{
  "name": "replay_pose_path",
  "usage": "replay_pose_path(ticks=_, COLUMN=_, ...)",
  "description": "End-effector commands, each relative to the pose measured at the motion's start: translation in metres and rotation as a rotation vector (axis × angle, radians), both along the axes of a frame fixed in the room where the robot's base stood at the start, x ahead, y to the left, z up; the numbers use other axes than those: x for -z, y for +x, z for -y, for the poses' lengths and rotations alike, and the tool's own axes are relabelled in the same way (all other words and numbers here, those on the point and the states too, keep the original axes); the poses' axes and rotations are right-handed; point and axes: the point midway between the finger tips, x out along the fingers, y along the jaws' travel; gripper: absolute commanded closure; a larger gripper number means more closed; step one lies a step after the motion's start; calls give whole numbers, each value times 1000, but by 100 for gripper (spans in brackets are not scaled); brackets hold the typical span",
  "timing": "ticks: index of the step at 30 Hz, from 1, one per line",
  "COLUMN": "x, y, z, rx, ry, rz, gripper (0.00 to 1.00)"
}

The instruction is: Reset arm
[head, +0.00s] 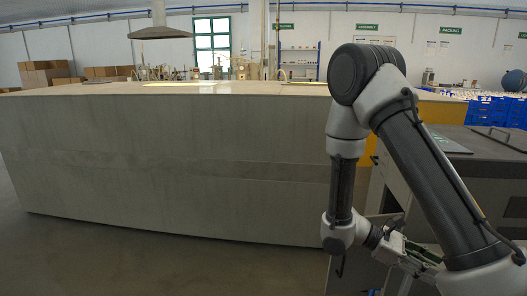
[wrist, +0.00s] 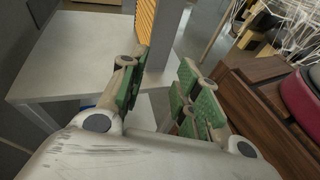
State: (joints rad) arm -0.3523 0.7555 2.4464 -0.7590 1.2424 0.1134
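My gripper (wrist: 158,92) shows in the wrist view with its two green-padded fingers apart and nothing between them. It also shows at the lower right of the head view (head: 416,258), low beside my arm. My arm is bent, with its elbow high and its forearm hanging down in front of the right end of the long counter. The gripper is partly hidden by my own arm links in the head view.
A long grey counter (head: 170,165) fills the left and middle. A grey cabinet (head: 490,165) stands at the right. In the wrist view, a white table (wrist: 85,50) lies beyond the fingers, and a brown wooden unit (wrist: 265,115) is at the right. Open floor (head: 150,265) lies before the counter.

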Motion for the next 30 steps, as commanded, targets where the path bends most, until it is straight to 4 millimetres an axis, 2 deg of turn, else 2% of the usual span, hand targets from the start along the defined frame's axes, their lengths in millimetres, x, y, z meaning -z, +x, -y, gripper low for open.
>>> replay_pose_path(ticks=1, x=-11, y=-5, z=-3, rx=60, ry=44, rz=60, gripper=68)
replay_pose_path(ticks=9, x=-52, y=-31, z=-28, rx=361, ry=296, rz=366, gripper=68)
replay_pose_path(ticks=19, x=-107, y=-42, z=-59, rx=629, ry=594, rz=763, gripper=68)
replay_pose_path(ticks=25, x=-148, y=-48, z=-69, rx=738, ry=748, rz=1000, gripper=68)
replay_pose_path(ticks=30, x=-186, y=-57, z=-66, rx=777, ry=851, rz=1188, gripper=68)
